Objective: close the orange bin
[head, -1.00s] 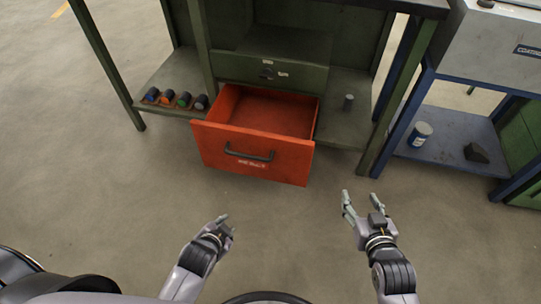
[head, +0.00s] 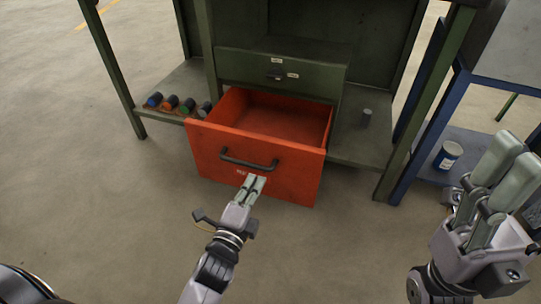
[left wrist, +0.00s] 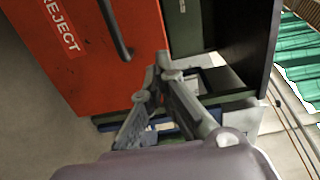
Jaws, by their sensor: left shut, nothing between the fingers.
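The orange bin (head: 257,160) is a drawer under the green bench, pulled out with its empty inside showing. Its front has a dark bar handle (head: 249,161) and a pale label partly hidden by my left gripper. My left gripper (head: 257,181) is shut and empty, its tips in front of the bin face just below the handle in the head view; contact cannot be told. The left wrist view shows the bin front (left wrist: 100,75) with its REJECT label and the gripper fingers (left wrist: 153,80) beside it. My right gripper (head: 505,165) is raised at the right, empty, away from the bin.
The green bench's legs and lower shelf (head: 352,145) flank the bin. A white-blue can (head: 447,155) sits on a blue stand. Floor before the bin is clear.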

